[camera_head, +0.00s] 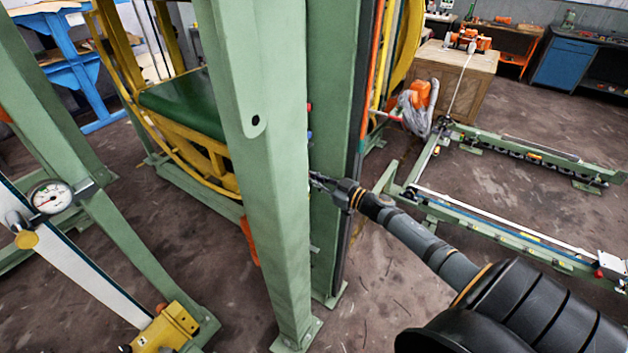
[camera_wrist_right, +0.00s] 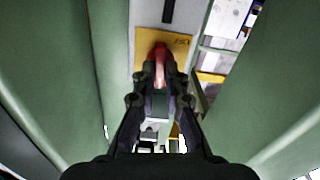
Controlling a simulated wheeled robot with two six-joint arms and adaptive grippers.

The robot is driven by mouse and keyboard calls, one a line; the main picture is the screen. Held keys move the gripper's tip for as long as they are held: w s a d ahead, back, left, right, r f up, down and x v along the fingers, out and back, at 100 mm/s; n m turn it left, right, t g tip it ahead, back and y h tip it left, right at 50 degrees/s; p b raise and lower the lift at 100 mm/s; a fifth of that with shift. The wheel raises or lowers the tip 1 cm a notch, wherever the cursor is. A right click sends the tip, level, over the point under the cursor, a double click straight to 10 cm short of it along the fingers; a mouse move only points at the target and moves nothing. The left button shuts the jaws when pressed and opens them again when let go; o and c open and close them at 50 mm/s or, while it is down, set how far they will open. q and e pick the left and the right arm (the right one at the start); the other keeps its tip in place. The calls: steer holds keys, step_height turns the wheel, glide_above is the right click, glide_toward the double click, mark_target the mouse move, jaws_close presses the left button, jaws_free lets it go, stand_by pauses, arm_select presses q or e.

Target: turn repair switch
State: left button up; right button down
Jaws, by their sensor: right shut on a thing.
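The repair switch (camera_wrist_right: 160,54) is a red handle on a yellow plate (camera_wrist_right: 181,42), seen in the right wrist view. My right gripper (camera_wrist_right: 160,82) is shut on the red handle, with a dark finger on each side of it. In the head view my right arm comes in from the lower right, and the right gripper (camera_head: 318,181) reaches in behind a green post. The post hides the switch and the fingertips there. My left gripper is not in view.
The thick green post (camera_head: 262,170) stands close to my right gripper, and green walls flank it in the wrist view. A yellow ring frame (camera_head: 190,140) is at the left. A pressure gauge (camera_head: 50,197) is at the far left. Open floor (camera_head: 400,290) lies below my right arm.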

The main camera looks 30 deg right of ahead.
steer(key=shift+s+a+f+n+b, duration=0.15)
steer(key=shift+n+b, duration=1.2)
steer(key=shift+n, duration=2.75)
steer(key=shift+w+a+f+n+b, duration=0.15)
steer(key=shift+n+b, duration=1.15)
steer(key=shift+n, duration=2.8)
steer(key=shift+s+d, duration=0.1)
steer(key=c, duration=1.4)
jaws_free()
steer(key=v, duration=0.7)
steer(key=shift+s, duration=0.25)
